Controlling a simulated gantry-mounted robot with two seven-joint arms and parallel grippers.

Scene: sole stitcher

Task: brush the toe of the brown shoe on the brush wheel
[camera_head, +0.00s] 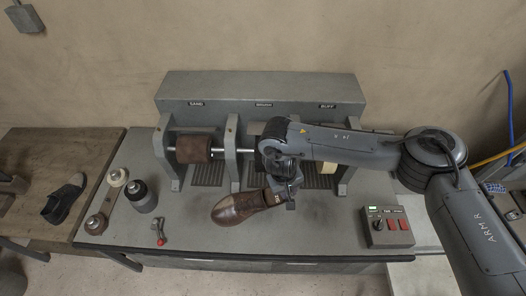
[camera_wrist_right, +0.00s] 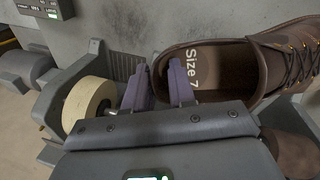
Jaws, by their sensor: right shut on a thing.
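The brown shoe (camera_head: 236,207) is held in front of the machine, its toe to the left and its heel to the right. My right gripper (camera_head: 284,191) is shut on the heel end. In the right wrist view, the gripper's fingers (camera_wrist_right: 157,78) pinch the back rim of the shoe (camera_wrist_right: 258,68), and the insole reads "Size 7". The brush wheel, in the machine's middle bay, is hidden behind my right arm in the head view. A dark brown rounded surface (camera_wrist_right: 293,152) shows below the shoe in the wrist view; I cannot tell what it is. My left gripper is out of view.
The sanding roll (camera_head: 193,149) is in the left bay. The cream buff wheel (camera_head: 328,168) is in the right bay and beside the fingers in the wrist view (camera_wrist_right: 90,103).

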